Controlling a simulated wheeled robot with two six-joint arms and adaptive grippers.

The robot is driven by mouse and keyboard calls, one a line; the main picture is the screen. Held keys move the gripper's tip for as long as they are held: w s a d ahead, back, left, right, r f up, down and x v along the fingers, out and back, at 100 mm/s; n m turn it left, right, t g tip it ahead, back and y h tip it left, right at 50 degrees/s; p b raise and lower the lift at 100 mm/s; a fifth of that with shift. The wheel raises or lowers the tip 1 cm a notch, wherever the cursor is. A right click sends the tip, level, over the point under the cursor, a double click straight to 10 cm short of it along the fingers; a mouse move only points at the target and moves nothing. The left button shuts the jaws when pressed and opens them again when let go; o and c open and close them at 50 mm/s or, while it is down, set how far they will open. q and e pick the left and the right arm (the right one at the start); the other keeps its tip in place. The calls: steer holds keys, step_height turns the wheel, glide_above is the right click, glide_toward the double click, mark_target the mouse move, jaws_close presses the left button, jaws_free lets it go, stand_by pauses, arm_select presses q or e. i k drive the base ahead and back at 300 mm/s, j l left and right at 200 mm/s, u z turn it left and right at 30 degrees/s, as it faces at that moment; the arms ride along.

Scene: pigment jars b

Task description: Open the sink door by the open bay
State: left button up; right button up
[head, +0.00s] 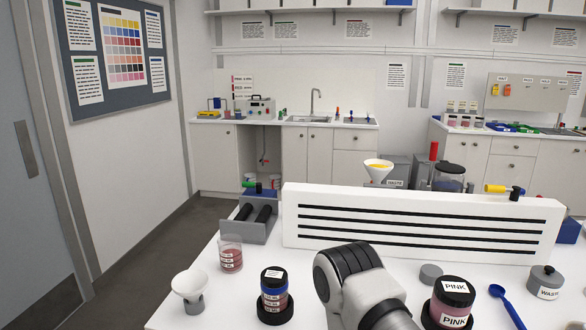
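The sink cabinet stands against the far wall, with a grey tap (314,100) and a sink (308,119) in its white top. The open bay (259,150) is a doorless gap in this cabinet row, with pipework and small items inside. The sink door by the open bay (294,158) is white, just right of the gap, and looks shut. A second shut door (320,158) adjoins it on the right. Small knobs show near the door tops. Neither gripper is in view; only a grey and black link of one of my arms shows at bottom centre.
A white table (210,295) with jars, a funnel, a blue spoon (507,305) and a long slotted white panel (420,225) fills the foreground, between me and the sink cabinet. Grey floor (150,240) is clear on the left, beside a grey room door (35,200).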

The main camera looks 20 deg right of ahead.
mark_target(295, 138)
steer(key=i+j+u, duration=0.9)
steer(key=i+j, duration=0.2)
steer(key=i, duration=0.15)
steer(key=i+j+u, duration=0.1)
steer(key=i, duration=0.3)
steer(key=i+j, duration=0.25)
steer(key=i+l+z, duration=0.2)
steer(key=i+z, duration=0.9)
steer(key=z, duration=0.15)
steer(key=i+j+z, duration=0.15)
steer(key=i+z, duration=0.25)
steer(key=i+l+z, duration=0.2)
steer(key=i, duration=0.7)
steer(key=i+z, duration=0.25)
steer(key=i, duration=0.6)
steer(key=i+j+z, duration=0.2)
steer(key=i, duration=0.7)
steer(key=i+l+z, duration=0.2)
steer(key=i+z, duration=0.15)
steer(key=i, duration=0.3)
steer(key=i+z, duration=0.35)
steer(key=i, duration=0.25)
steer(key=i+j+z, duration=0.15)
steer(key=i+z, duration=0.2)
steer(key=i, duration=0.3)
